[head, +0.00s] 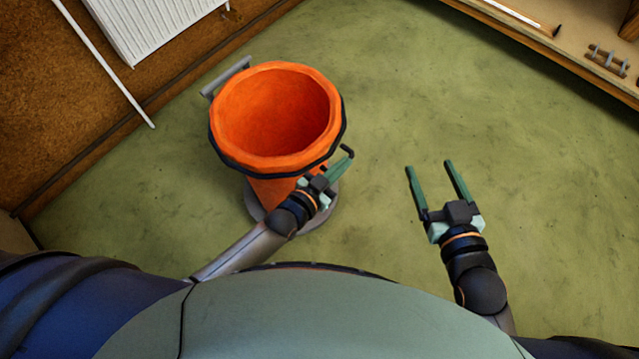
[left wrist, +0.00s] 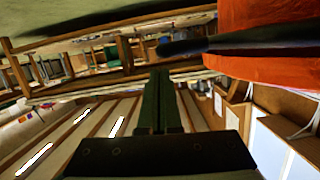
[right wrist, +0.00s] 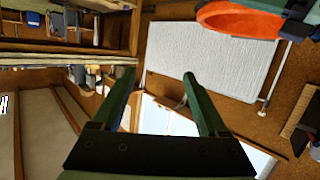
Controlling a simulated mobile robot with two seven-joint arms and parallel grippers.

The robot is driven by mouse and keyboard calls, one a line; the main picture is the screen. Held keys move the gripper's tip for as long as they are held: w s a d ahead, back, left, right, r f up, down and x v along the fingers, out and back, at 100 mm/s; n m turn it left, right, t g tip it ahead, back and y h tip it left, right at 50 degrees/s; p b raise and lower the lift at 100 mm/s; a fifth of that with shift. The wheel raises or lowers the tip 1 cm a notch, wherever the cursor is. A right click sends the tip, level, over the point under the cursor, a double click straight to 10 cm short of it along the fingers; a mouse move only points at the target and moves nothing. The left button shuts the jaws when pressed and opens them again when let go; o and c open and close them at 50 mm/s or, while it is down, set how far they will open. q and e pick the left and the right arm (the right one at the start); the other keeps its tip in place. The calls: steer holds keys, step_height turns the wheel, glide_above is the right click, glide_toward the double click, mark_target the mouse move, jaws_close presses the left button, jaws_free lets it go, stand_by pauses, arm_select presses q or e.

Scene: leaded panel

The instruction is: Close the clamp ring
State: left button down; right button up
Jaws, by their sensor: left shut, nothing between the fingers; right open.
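An orange open-topped drum (head: 275,115) stands left of centre in the head view, with a dark clamp ring (head: 240,168) around it below the rim. The ring's dark lever (head: 347,152) sticks out at the drum's right side. In the left wrist view, the dark lever (left wrist: 182,47) points left from the ring (left wrist: 265,38). My left gripper (head: 343,167) is shut and empty just beside the lever; I cannot tell if they touch. My right gripper (head: 430,167) is open and empty, to the right and apart from the drum. The drum's rim (right wrist: 235,20) shows in the right wrist view.
The drum stands on a grey round base (head: 325,212). A grey handle (head: 225,76) is at its far left. A white radiator (head: 150,25) hangs on the wall at upper left. A shelf (head: 570,45) is at upper right. The green floor (head: 450,100) between is clear.

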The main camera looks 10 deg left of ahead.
arm_select(q)
steer(key=r+p+v, duration=0.2)
steer(key=p+v, duration=0.2)
steer(key=v, duration=0.6)
steer(key=shift+d+r, duration=0.2)
steer(key=shift+d, duration=0.1)
arm_select(e)
steer(key=s+f+m+g+h, duration=0.1)
steer(key=s+f+g, duration=0.4)
steer(key=s+f, duration=0.2)
steer(key=shift+s+a+f+g, duration=0.2)
steer(key=shift+f+g, duration=0.1)
steer(key=shift+f, duration=0.6)
